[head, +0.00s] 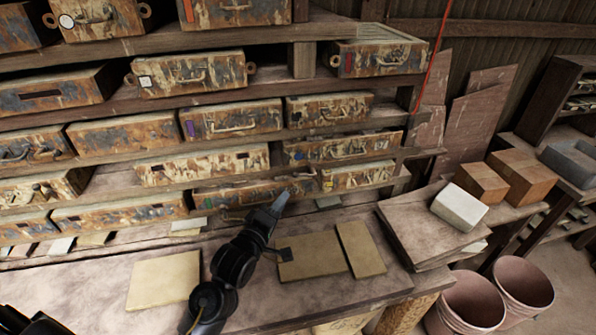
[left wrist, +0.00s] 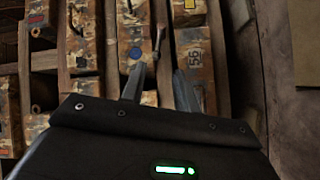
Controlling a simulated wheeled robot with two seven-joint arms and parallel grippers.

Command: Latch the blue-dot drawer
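The blue-dot drawer (head: 345,147) is a rusty, paint-flaked box front in the right part of the rack, with a blue dot near its left end. In the left wrist view its front (left wrist: 133,25) stands upright in the picture, with the blue dot near the fingertips. A thin latch-like rod (left wrist: 158,38) lies beside it, ahead of the gap between my fingers. My left gripper (head: 284,197) is in front of the rack, below and left of this drawer. Its two fingers (left wrist: 160,78) are apart with nothing seen between them. Whether they touch the rod is unclear. My right gripper is not in view.
Similar drawers fill the rack, including a yellow-marked one (head: 357,176) just below. The bench (head: 110,285) holds flat tan tiles (head: 164,279) and a stack of boards (head: 415,225) with a pale block (head: 459,206). Buckets (head: 523,283) stand at lower right.

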